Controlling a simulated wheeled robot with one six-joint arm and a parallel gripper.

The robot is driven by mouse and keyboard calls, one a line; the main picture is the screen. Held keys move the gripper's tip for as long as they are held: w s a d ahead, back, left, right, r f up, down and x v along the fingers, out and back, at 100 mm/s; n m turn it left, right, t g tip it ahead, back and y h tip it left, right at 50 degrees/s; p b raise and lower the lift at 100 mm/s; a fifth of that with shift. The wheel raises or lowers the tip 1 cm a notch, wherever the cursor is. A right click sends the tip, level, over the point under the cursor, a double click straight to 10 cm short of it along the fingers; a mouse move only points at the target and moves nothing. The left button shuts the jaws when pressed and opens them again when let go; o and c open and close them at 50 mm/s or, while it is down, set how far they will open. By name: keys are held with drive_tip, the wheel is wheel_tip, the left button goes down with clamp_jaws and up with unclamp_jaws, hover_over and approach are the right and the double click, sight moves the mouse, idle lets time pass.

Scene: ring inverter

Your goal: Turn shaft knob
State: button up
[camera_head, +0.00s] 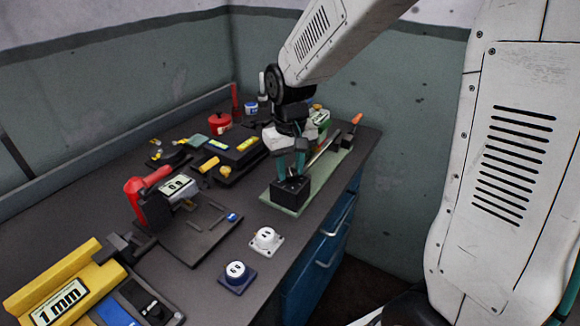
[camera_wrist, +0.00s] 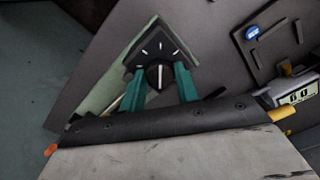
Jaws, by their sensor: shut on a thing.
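The shaft knob (camera_wrist: 159,76) is a black round dial with a white pointer line, on top of a black box. In the wrist view the pointer runs roughly up and down, and white tick marks fan out above it. The box (camera_head: 291,194) sits at the near end of a pale green plate (camera_head: 285,207) in the head view. My gripper (camera_wrist: 161,77) has teal fingers on either side of the knob and is shut on it. In the head view my gripper (camera_head: 291,172) points down at the box top, and its fingers hide the knob.
A rod with an orange end (camera_head: 356,119) lies along the plate's far side. A red-handled device (camera_head: 150,195) and a yellow 1 mm block (camera_head: 62,290) stand to the left.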

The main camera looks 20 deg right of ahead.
sight(290, 172)
drive_tip(key=o, duration=1)
drive_tip(key=shift+c, duration=0.2)
wheel_tip(290, 172, up, 8)
drive_tip(key=shift+f, duration=0.1)
drive_tip(key=s+d+r, duration=0.1)
drive_tip(key=s+r, duration=0.1)
drive_tip(key=s, duration=1)
drive_tip(key=s+d+r+t, duration=0.1)
drive_tip(key=s+d+r, duration=0.1)
drive_tip(key=s, duration=0.9)
drive_tip(key=shift+s+m, duration=0.3)
drive_tip(key=shift+s, duration=0.1)
